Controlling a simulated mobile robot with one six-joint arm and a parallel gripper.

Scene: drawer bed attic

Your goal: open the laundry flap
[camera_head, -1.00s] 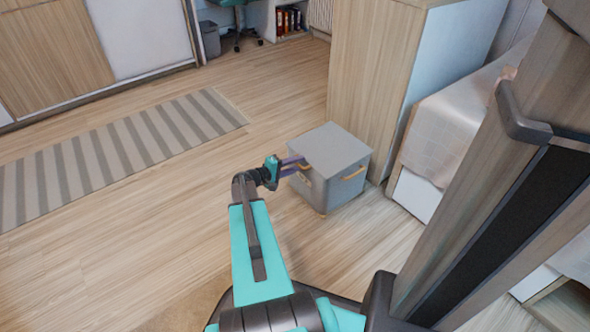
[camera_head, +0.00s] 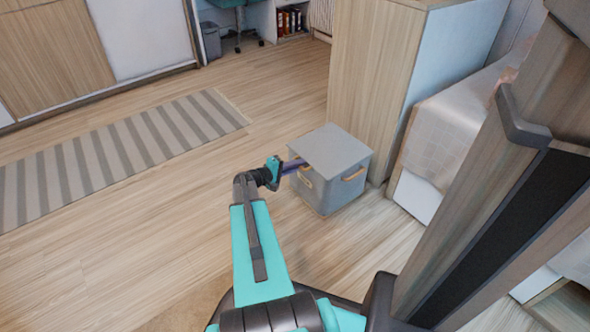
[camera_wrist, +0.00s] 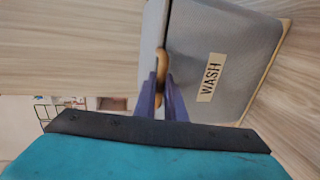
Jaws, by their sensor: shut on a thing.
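The laundry box (camera_head: 325,193) is a grey fabric bin with tan handles, standing on the floor against a wooden cabinet. Its grey lid flap (camera_head: 330,148) covers the top, and its left edge looks slightly raised. My gripper (camera_head: 291,166) reaches the box's left side, just under the lid edge. In the wrist view the box side (camera_wrist: 225,60) carries a WASH label (camera_wrist: 211,78). There the purple fingers of my gripper (camera_wrist: 162,85) are shut on a tan tab (camera_wrist: 162,64) at the lid edge. The fingertips are partly hidden by the lid in the head view.
The wooden cabinet (camera_head: 375,80) stands right behind the box, with a bed (camera_head: 445,130) to its right. A striped rug (camera_head: 120,150) lies to the left. The floor left of the box is clear.

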